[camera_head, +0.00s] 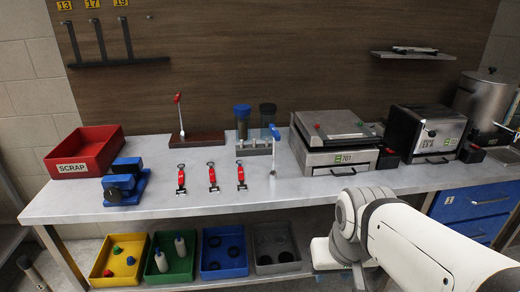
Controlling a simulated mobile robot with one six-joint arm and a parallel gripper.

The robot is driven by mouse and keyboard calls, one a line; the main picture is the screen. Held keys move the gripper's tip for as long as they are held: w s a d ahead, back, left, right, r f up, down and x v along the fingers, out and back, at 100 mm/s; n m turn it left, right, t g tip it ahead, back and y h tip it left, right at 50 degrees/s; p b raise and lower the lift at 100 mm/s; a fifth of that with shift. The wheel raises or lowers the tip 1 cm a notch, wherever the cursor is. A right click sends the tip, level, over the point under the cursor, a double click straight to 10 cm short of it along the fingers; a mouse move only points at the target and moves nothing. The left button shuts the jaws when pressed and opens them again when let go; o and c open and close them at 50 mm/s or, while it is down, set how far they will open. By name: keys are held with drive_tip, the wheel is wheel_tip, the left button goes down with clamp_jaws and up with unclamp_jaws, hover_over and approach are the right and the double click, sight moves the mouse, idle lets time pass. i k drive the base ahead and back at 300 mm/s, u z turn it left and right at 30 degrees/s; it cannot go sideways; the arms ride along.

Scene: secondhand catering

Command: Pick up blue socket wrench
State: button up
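A tool with a blue top end (274,133) and a thin pale shaft, apparently the blue socket wrench, stands upright on the grey bench at its middle. It is at the right end of a small grey rack (254,150); I cannot tell whether it sits in the rack or in front of it. My white arm reaches in from the lower right, with its bend at the bench's front edge, right of the wrench and apart from it. I cannot make out my gripper's fingers.
A similar red-topped tool (179,99) stands in a dark block at the left. Three red-handled tools lie in front, including one (241,176) nearest the wrench. Two lidded jars (243,120) stand behind. A silver press (335,140) is close on the right. A red SCRAP bin (84,151) is far left.

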sight(276, 135)
drive_tip(key=u, duration=0.15)
drive_tip(key=i, duration=1)
drive_tip(key=u, duration=0.05)
